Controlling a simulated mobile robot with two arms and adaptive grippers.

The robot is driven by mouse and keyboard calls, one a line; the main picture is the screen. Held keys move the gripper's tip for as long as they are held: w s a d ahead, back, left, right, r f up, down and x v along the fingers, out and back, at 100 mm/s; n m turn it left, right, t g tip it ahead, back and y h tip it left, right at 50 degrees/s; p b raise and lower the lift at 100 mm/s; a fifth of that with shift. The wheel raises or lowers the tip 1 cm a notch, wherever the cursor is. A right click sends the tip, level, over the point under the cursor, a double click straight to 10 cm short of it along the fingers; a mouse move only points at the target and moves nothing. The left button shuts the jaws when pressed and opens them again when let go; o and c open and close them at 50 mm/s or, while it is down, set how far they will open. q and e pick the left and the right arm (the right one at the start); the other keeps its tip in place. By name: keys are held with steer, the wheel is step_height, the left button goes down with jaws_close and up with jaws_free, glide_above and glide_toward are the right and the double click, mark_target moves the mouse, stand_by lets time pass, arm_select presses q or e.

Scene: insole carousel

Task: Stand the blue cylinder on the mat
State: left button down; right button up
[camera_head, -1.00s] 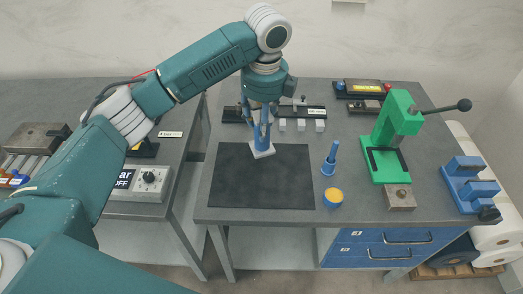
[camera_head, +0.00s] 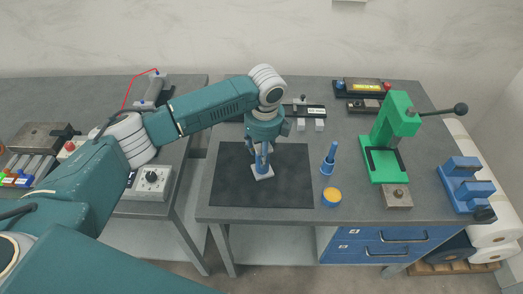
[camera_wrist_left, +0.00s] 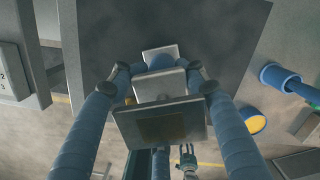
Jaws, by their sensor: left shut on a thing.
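The blue cylinder (camera_head: 262,166), with a pale square plate at its lower end, is upright or nearly so over the dark mat (camera_head: 235,192). My left gripper (camera_head: 262,158) is shut around it from above. In the left wrist view the cylinder (camera_wrist_left: 160,62) shows between the fingers, partly hidden by grey blocks, with the mat (camera_wrist_left: 215,25) beyond. I cannot tell whether the plate touches the mat. A small claw low in the left wrist view looks like my right gripper (camera_wrist_left: 188,158); it is too small to judge. The head view does not show it.
A green lever press (camera_head: 392,135) and a blue stepped block (camera_head: 468,183) are farther right. The mat around the cylinder is clear.

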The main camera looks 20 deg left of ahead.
arm_select(q)
steer(key=shift+r, duration=0.1)
steer(key=c, duration=0.9)
jaws_free()
steer(key=r+b, duration=0.1)
steer(key=r, duration=0.7)
steer(key=s+d+r+b, duration=0.1)
steer(key=r, duration=0.3)
steer(key=shift+s+b, duration=0.1)
steer(key=shift+b, duration=0.2)
